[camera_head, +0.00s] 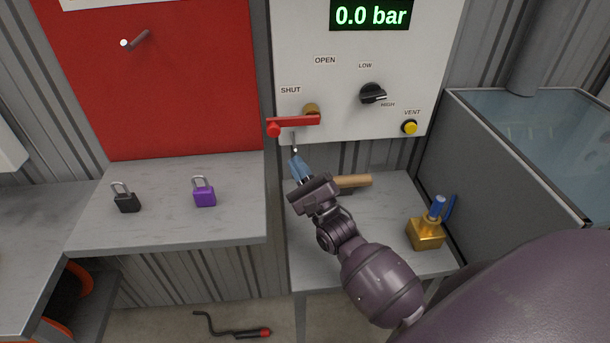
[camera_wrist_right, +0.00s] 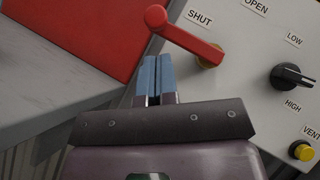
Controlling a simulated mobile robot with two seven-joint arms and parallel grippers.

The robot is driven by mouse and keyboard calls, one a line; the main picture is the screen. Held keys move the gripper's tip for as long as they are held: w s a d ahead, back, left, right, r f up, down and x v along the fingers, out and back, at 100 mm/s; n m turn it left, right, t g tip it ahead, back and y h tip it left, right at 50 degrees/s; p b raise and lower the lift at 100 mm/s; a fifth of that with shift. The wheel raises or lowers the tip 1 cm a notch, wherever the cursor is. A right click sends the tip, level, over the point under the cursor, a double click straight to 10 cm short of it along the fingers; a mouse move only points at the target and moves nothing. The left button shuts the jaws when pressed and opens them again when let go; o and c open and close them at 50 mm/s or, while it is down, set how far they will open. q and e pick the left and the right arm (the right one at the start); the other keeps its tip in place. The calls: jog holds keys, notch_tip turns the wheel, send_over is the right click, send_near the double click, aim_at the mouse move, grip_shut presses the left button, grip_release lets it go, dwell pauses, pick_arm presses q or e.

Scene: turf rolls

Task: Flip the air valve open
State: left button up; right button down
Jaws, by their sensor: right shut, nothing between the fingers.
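The air valve is a red lever (camera_head: 297,121) on the white panel (camera_head: 290,60), pivoted on a brass fitting (camera_head: 312,109). The lever lies nearly level, its round knob pointing left, under the SHUT label; the OPEN label is above and to the right. In the right wrist view the lever (camera_wrist_right: 190,39) runs from its knob at upper left to the pivot. My right gripper (camera_head: 296,160) is shut and empty, its blue fingertips (camera_wrist_right: 157,60) just below the knob end. I cannot tell whether they touch it. My left gripper is not in view.
The display (camera_head: 370,15) reads 0.0 bar. A black LOW/HIGH knob (camera_head: 373,94) and yellow vent button (camera_head: 409,127) are right of the lever. A black padlock (camera_head: 127,203) and purple padlock (camera_head: 204,194) stand on the left bench. A brass block (camera_head: 426,234) stands at right.

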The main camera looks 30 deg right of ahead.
jog(key=shift+x, duration=2.55)
jog(key=shift+w+a+r+m+t+h, duration=0.1)
jog(key=shift+r+m+t+h, duration=0.1)
jog(key=shift+m+h, duration=0.4)
jog(key=shift+w+a+r+m+t+h, duration=0.1)
jog(key=shift+r+m+h, duration=0.05)
jog(key=shift+m+h, duration=0.45)
jog(key=s+d+r+m+g+h+b, duration=0.1)
jog(key=r+m+g+h+b, duration=0.2)
jog(key=m+h, duration=0.7)
jog(key=s+d+r+m+g+h+b, duration=0.1)
jog(key=r+m+g+h, duration=0.5)
jog(key=m, duration=1.1)
jog(key=shift+d+g+h+b, duration=0.85)
jog(key=shift+g+h+b, duration=0.35)
jog(key=shift+h, duration=1)
jog(key=shift+r, duration=0.1)
